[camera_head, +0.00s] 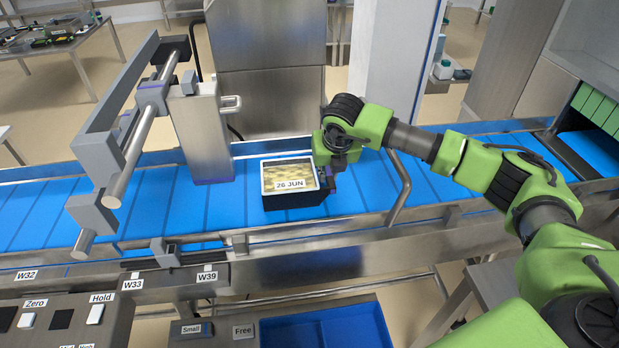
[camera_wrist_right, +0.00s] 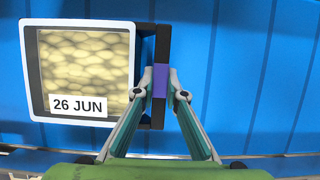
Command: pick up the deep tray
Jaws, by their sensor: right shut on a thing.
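The deep tray (camera_head: 290,200) is black with a pale rim, yellowish contents under a clear top and a "26 JUN" label. It sits on the blue conveyor belt, and I cannot tell whether it is lifted. My right gripper (camera_head: 328,178) is at the tray's right side. My left gripper is not in view.
The blue belt (camera_head: 400,184) runs left to right with metal side rails. A grey bar frame (camera_head: 130,150) and a steel post (camera_head: 204,135) stand left of the tray. A bent metal rail (camera_head: 401,188) is close on the right. A control panel (camera_head: 60,322) and blue bin (camera_head: 325,330) are in front.

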